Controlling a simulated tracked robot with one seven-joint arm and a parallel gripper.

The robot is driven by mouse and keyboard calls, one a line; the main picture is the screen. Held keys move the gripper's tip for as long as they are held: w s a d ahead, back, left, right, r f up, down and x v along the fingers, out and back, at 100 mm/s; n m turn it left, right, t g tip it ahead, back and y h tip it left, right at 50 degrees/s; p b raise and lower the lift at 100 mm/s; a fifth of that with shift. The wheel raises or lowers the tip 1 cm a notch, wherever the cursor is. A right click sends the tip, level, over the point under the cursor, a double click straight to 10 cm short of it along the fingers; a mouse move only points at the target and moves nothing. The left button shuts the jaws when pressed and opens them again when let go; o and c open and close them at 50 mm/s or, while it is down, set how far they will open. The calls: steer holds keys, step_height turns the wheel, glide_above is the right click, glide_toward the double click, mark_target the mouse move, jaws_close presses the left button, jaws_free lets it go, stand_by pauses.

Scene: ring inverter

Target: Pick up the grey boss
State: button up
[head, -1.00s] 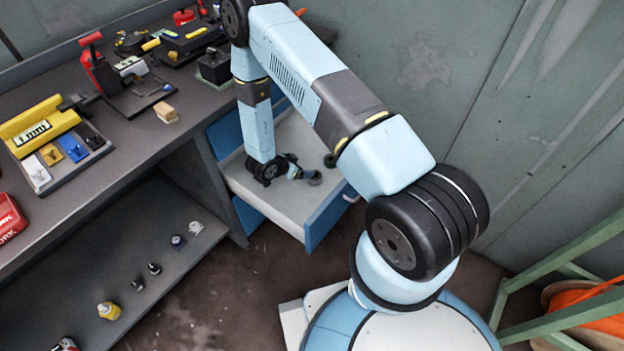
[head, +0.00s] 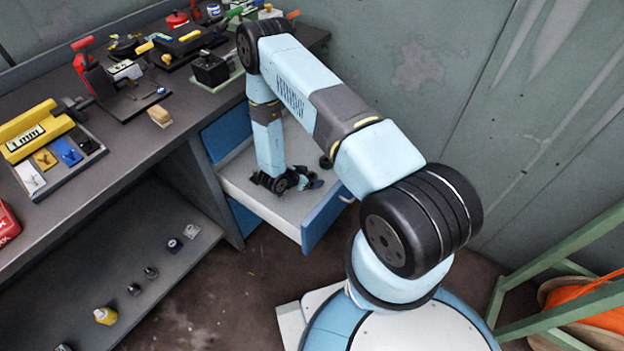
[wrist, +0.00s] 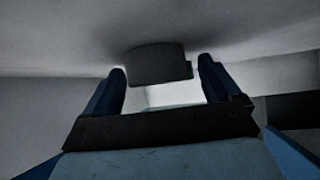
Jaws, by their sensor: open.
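A dark grey, round-sided piece, which looks like the grey boss (wrist: 158,66), shows in the wrist view between and just beyond my two blue fingertips. My gripper (head: 312,182) is low inside the open drawer (head: 262,201), lying close to its floor. Its fingers also show in the wrist view (wrist: 162,75), open, one on each side of the piece, with a visible gap at each side. In the head view the boss is hidden or merges with my gripper's dark fingers, so contact with the drawer floor cannot be told.
A dark round piece (head: 326,162) lies farther back in the drawer. The drawer's blue front (head: 325,217) and pale walls surround my gripper. The workbench (head: 120,150) with several tools and a wooden block (head: 160,116) stands at left. A lower shelf (head: 130,250) holds small parts.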

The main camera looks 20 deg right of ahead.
steer(key=shift+d+f, duration=0.15)
steer(key=shift+w, duration=0.1)
steer(key=c, duration=1.6)
